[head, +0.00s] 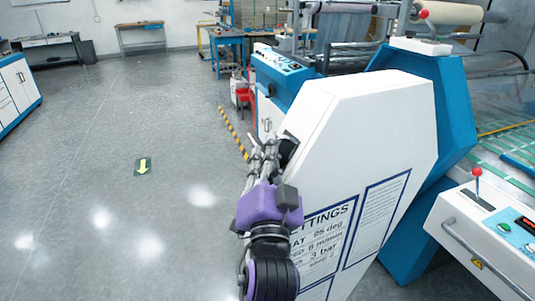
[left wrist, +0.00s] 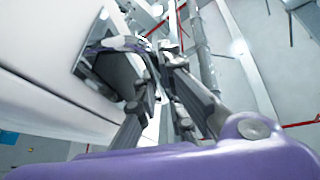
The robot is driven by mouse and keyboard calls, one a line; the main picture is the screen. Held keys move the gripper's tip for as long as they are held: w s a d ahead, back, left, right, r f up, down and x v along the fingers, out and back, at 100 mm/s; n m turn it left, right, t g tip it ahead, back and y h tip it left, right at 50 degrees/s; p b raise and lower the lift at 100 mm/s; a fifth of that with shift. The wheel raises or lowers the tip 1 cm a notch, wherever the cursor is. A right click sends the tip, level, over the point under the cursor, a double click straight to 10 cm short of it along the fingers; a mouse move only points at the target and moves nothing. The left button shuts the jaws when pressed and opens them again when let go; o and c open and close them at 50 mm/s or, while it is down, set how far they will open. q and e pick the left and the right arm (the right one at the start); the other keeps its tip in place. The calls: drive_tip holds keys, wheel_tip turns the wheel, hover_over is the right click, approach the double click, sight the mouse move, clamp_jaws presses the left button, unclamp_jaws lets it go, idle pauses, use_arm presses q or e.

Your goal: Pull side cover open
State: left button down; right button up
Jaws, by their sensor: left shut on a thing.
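The white side cover (head: 372,125) is a large many-sided panel on the machine's near side, with a printed settings label low on its face. I cannot tell whether there is a gap between it and the blue frame (head: 452,95) behind it. A dark handle (head: 288,146) sits at its left edge; in the left wrist view the handle recess (left wrist: 112,68) shows beside the white panel. My left gripper (head: 268,152) is shut on the handle, and its fingers also show in the left wrist view (left wrist: 160,85). The fingers hide part of the handle. My right gripper is out of view.
A control box (head: 490,245) with a red-knobbed lever stands at the lower right. A blue and white cabinet (head: 283,75) stands behind the cover, with a striped floor line (head: 232,130) beside it. The grey floor (head: 110,190) to the left is wide and clear.

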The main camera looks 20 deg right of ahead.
use_arm(q)
drive_tip(key=c, duration=2.1)
unclamp_jaws()
